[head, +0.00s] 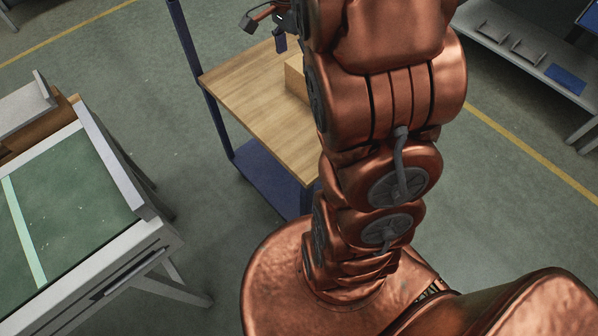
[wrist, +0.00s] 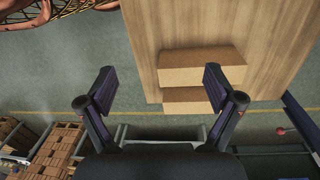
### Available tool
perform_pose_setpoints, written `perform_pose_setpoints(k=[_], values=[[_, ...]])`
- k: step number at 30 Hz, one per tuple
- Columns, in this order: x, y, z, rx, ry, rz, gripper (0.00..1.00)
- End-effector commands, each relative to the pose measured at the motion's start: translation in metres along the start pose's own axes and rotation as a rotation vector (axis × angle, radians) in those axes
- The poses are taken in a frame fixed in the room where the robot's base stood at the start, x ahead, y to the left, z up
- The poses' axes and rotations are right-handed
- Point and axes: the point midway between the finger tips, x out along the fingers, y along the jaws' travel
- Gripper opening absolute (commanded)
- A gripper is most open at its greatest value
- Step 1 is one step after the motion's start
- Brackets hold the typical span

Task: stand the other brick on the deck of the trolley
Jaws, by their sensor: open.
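The trolley has a wooden deck (head: 250,95) and a dark blue frame; its deck also fills the upper right of the wrist view (wrist: 280,30). A tan brick (head: 296,78) on the deck is partly hidden by my arm in the head view. In the wrist view two tan blocks show on the deck: a longer one (wrist: 200,68) and a shorter one (wrist: 187,100) near the deck's edge. My gripper (head: 266,32) is at the deck's far side. Its fingers (wrist: 158,75) are wide apart with nothing held between them; the right finger overlaps the longer block in view.
A bench with a green top (head: 70,205) stands to the left, and a grey shelf unit (head: 525,60) at the upper right. Stacks of bricks (wrist: 62,145) show at the wrist view's lower left. Floor between bench and trolley is clear.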

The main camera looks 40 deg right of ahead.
Motion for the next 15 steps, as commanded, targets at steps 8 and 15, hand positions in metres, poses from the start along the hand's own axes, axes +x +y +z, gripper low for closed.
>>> perform_pose_setpoints(k=[8,15], values=[[-0.004,0.065,0.071,-0.476,-0.013,0.014,0.91],[0.006,0.128,0.118,-0.899,-0.028,0.028,0.91]])
